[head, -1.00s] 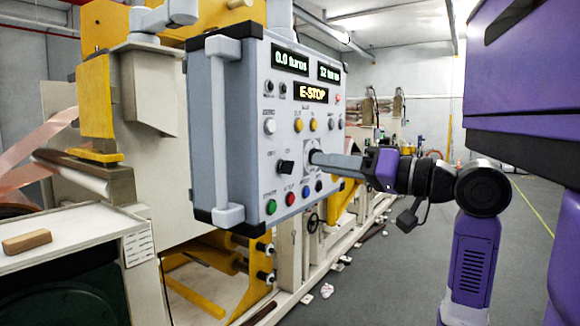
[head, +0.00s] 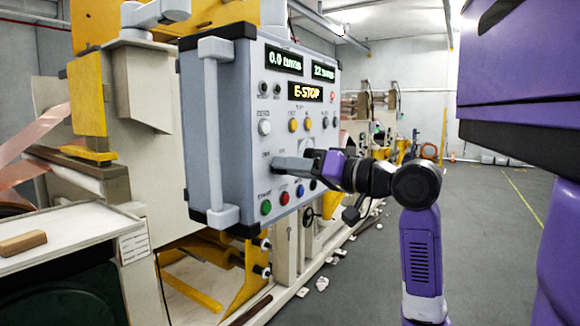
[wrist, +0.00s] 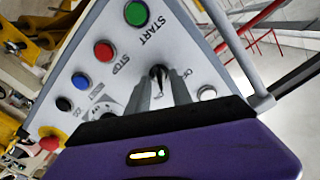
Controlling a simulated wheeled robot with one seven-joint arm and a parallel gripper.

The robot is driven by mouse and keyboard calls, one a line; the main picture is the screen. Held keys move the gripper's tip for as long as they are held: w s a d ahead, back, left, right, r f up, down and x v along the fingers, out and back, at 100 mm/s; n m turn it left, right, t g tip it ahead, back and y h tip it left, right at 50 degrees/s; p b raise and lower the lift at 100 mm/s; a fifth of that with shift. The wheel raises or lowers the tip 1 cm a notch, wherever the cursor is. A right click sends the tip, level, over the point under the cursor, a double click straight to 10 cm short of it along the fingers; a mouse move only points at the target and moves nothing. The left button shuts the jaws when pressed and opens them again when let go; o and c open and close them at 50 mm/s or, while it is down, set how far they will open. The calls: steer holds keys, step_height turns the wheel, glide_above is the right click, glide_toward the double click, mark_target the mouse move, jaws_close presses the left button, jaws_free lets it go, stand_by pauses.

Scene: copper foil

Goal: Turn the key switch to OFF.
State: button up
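The key switch (wrist: 158,72) is a small dark knob on the grey control panel (wrist: 130,58), seen in the wrist view just ahead of my fingertips. My gripper (wrist: 160,76) has its two grey fingers apart, one on each side of the key switch, with a gap between them. I cannot tell whether they touch it. In the head view my gripper (head: 277,165) reaches the panel's (head: 245,110) lower half from the right and hides the key switch.
Green START (wrist: 136,13) and red STOP (wrist: 103,50) buttons sit close by. A white knob (wrist: 207,93) lies on the other side. The panel display (head: 306,92) reads E-STOP. A vertical bar handle (head: 217,130) edges the panel. Floor at right is clear.

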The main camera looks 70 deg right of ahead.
jaws_close()
steer(key=shift+f+n+b, duration=0.1)
steer(key=shift+n+b, duration=0.25)
steer(key=shift+n, duration=0.05)
steer(key=n+b, duration=0.8)
steer(key=n, duration=0.3)
steer(key=shift+a, duration=0.2)
stand_by(0.4)
jaws_free()
